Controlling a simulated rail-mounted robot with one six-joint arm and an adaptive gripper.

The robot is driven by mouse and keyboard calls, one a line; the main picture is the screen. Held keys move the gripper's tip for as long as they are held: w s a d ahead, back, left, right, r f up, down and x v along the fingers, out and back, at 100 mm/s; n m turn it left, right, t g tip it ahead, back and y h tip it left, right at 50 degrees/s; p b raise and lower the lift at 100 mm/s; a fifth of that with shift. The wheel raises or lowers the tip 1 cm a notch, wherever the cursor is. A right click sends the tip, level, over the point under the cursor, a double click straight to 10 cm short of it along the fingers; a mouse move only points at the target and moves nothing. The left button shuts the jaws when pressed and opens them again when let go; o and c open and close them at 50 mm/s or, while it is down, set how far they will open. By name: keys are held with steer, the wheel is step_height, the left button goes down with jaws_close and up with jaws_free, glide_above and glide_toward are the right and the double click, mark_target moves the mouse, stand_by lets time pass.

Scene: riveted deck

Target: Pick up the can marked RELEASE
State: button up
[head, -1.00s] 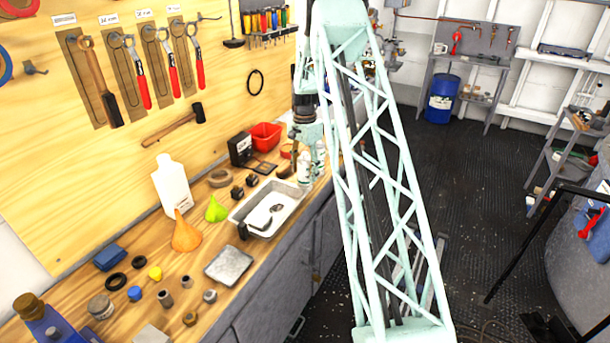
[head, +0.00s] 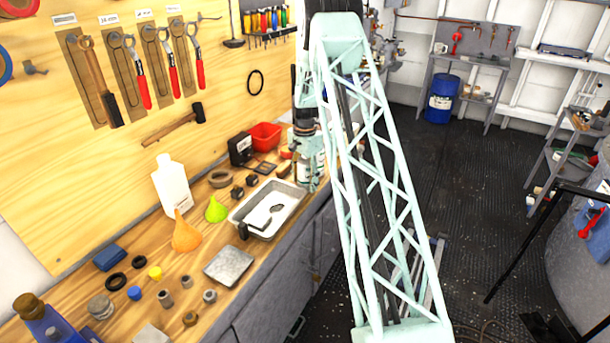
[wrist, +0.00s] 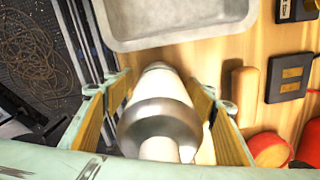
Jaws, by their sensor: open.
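In the wrist view a can (wrist: 158,122) with a pale body and a rounded silver shoulder stands between the two fingers of my gripper (wrist: 164,103). The fingers have tan pads and are spread, one on each side of the can. I cannot tell whether either pad touches it. No lettering can be read on the can, so the RELEASE mark is not visible here. In the head view my gripper (head: 311,165) is at the bench's far right part, in front of white cans that it and my arm largely hide.
A metal tray (head: 239,211) lies close by; its rim also shows in the wrist view (wrist: 180,40). A red bin (head: 264,136), a black box (head: 240,150) and small dark blocks stand nearby. A wooden-handled item (wrist: 243,95) lies right of the right finger. The bench edge drops to the floor.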

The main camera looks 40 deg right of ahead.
mark_target(305, 159)
steer(key=shift+c, duration=0.8)
steer(key=c, duration=1)
steer(key=shift+r, duration=0.15)
steer(key=shift+r, duration=4.9)
